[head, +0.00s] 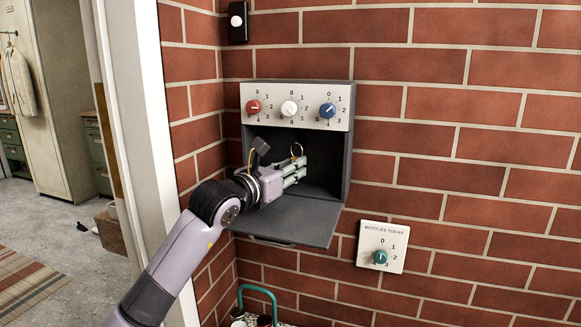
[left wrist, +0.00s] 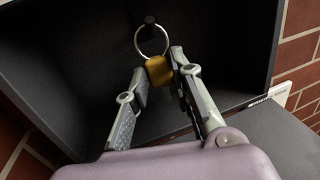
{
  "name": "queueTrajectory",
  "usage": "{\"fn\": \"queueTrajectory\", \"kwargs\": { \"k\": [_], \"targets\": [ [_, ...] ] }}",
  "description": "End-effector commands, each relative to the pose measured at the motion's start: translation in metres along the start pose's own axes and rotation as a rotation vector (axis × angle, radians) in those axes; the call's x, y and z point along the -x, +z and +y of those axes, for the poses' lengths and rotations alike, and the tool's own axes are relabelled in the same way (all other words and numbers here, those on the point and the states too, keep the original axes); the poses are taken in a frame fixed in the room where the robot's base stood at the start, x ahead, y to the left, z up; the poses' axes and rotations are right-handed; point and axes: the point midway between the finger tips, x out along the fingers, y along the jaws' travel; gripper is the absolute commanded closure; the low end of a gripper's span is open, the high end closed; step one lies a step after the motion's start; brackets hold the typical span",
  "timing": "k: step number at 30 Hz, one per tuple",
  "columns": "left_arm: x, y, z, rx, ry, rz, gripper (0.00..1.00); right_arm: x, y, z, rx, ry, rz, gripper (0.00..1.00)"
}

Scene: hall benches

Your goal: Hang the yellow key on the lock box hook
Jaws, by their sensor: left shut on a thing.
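The lock box (head: 347,150) is a dark grey wall box with its front flap (head: 300,222) hanging open. My left gripper (head: 301,170) reaches inside it and is shut on the yellow key (left wrist: 158,70). The key's metal ring (left wrist: 138,42) points up toward the back wall; it also shows in the head view (head: 297,145). A small dark hook (left wrist: 150,19) is at the ring's top edge in the left wrist view. I cannot tell whether the ring is over the hook or only in front of it. The key is hidden by the fingers in the head view. My right gripper is not in view.
A panel with red, white and blue dials (head: 290,107) tops the box. A white plate with a green dial (head: 380,257) is at lower right. A white door frame (head: 137,130) stands left. A green handle (head: 258,289) shows below.

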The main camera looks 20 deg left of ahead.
Motion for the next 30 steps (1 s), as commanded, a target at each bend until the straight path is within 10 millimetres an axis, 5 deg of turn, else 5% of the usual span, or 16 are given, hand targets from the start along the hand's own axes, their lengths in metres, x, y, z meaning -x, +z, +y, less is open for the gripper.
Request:
{"fn": "queueTrajectory", "kwargs": {
  "k": [11,21,30],
  "targets": [
    [0.0,-0.001,0.0,0.0,0.0,0.001,0.56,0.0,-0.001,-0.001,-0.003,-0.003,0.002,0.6],
    [0.002,-0.001,0.0,0.0,0.0,0.001,0.55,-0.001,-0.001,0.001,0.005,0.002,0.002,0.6],
    [0.046,-0.001,0.001,-0.002,0.002,0.001,0.55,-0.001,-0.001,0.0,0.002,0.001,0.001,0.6]
  ]
}}
